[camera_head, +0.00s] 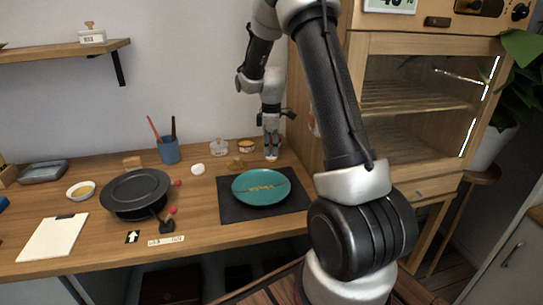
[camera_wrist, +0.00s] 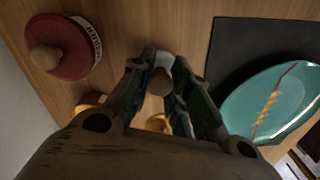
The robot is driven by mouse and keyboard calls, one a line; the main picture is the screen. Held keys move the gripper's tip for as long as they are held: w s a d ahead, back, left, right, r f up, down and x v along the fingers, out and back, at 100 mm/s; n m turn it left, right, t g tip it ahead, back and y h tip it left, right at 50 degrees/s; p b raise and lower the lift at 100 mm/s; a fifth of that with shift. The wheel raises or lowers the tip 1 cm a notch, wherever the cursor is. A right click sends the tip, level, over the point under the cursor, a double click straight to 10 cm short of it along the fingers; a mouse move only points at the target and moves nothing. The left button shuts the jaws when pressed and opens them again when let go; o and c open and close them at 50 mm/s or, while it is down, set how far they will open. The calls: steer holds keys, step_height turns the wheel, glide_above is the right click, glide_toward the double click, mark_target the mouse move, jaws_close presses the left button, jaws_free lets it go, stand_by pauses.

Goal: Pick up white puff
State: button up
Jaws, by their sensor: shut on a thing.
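My gripper (camera_head: 271,156) is low over the back of the wooden table, behind the dark mat. In the wrist view its fingers (camera_wrist: 163,75) are closed on a small pale thing, the white puff (camera_wrist: 162,80), white on one side and tan on the other in the shade. The fingers cover much of it. In the head view only a pale bit shows at the fingertips, and I cannot tell whether it is clear of the table.
A teal plate (camera_head: 243,182) lies on a dark mat (camera_head: 232,211) in front of my gripper. A red-lidded jar (camera_wrist: 75,45) is near my gripper. A wooden cabinet (camera_head: 303,112) stands close right.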

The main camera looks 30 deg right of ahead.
mark_target(271, 146)
steer(key=shift+c, duration=0.4)
steer(key=shift+w+r, duration=0.1)
steer(key=shift+r, duration=0.15)
step_height(271, 146, up, 10)
steer(key=shift+f, duration=0.25)
jaws_close()
